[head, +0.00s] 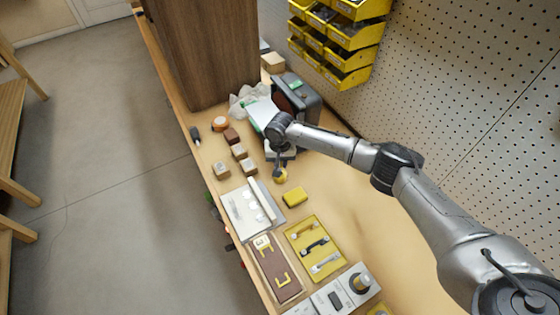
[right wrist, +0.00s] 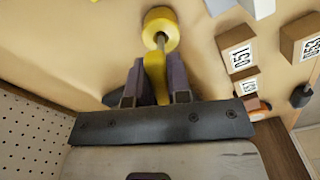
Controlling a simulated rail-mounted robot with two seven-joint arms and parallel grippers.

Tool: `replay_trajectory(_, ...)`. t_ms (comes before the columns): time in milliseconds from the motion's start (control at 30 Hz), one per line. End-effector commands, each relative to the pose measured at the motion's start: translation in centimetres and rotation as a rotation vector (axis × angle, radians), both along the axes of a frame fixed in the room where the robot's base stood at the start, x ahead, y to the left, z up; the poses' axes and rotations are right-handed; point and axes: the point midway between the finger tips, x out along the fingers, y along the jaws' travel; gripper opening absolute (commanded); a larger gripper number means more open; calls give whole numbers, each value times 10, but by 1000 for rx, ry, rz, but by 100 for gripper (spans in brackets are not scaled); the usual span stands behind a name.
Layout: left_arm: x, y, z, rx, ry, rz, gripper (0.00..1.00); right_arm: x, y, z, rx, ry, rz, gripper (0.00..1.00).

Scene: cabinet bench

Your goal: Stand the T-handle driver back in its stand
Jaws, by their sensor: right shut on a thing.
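My right gripper (head: 279,161) is low over the bench, beyond the yellow block (head: 294,196). In the right wrist view the gripper (right wrist: 154,88) is shut on a yellow part (right wrist: 155,72), which I take to be the T-handle driver's handle. The shaft's far end is hidden. My left gripper is not in view.
Several wooden blocks (head: 221,170) with labels stand left of the gripper. A white tray (head: 238,220), a yellow tool tray (head: 301,258) and a brown tray (head: 267,280) lie nearer. A dark case (head: 302,95) stands behind. Bare bench (head: 345,200) lies to the right.

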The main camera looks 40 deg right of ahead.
Motion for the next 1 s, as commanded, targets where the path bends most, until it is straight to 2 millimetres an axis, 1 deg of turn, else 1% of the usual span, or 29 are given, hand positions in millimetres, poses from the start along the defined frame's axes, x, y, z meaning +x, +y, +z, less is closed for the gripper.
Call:
replay_trajectory(567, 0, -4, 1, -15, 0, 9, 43, 0, 0, -1, 0, 0, 0, 0)
replay_trajectory(1000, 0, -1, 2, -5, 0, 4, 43, 0, 1, -8, 1, 1, 0, 0)
